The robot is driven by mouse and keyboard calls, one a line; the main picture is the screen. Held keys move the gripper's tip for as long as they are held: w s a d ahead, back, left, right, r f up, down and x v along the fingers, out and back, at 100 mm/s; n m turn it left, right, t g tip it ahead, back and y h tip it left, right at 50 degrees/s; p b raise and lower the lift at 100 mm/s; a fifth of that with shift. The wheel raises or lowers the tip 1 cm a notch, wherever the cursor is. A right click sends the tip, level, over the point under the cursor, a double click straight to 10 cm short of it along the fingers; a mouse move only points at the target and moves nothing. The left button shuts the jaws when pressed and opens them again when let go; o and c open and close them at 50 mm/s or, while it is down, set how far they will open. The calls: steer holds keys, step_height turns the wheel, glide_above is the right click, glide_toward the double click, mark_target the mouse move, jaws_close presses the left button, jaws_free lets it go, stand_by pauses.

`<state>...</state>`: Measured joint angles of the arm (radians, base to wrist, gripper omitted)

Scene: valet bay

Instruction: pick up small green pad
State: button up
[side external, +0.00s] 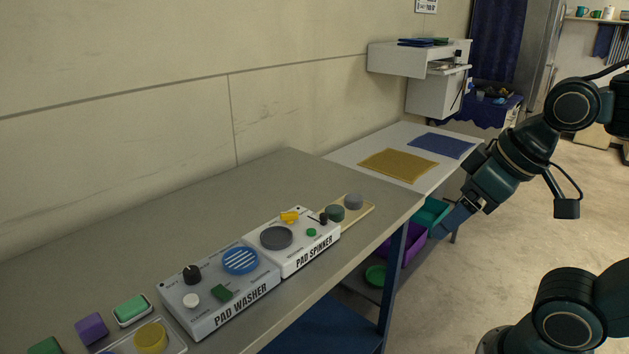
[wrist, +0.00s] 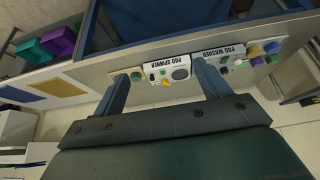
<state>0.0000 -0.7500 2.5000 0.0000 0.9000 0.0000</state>
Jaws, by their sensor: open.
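Several green items show in the side view. A green block (side external: 131,308) lies in a small white dish at the front left. Another green block (side external: 45,346) is cut by the bottom edge. A small dark green square (side external: 221,293) sits on the pad washer (side external: 225,316). A dark grey-green round pad (side external: 335,213) lies on a wooden board beside the pad spinner (side external: 312,260). I cannot tell which is the small green pad. My gripper (side external: 450,220) is open and empty, right of the bench and apart from all of these; its fingers also show in the wrist view (wrist: 162,68).
A purple block (side external: 91,328) and a yellow round pad (side external: 151,337) are at the front left. A yellow cloth (side external: 398,165) and blue cloth (side external: 441,146) lie on the white table. Purple (side external: 413,243) and teal bins (side external: 433,213) sit lower. The bench's back is clear.

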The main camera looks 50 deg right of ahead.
steer(key=w+d+r+n+g+y, duration=0.1)
steer(key=w+d+n, duration=0.15)
steer(key=w, duration=0.65)
steer(key=w+d+r+n+g, duration=0.1)
steer(key=w+d+r+n, duration=0.15)
steer(key=w, duration=0.75)
steer(key=w+d+f+n+y, duration=0.2)
steer(key=w+d+f+n, duration=0.3)
steer(key=w+d+f, duration=0.95)
glide_above(335, 212)
steer(key=d, duration=0.3)
steer(key=shift+g, duration=0.3)
steer(key=shift+s+f, duration=0.2)
steer(key=shift+f, duration=1.35)
steer(key=shift+s+f, duration=0.15)
steer(key=shift+f, duration=1.35)
steer(key=shift+f, duration=0.1)
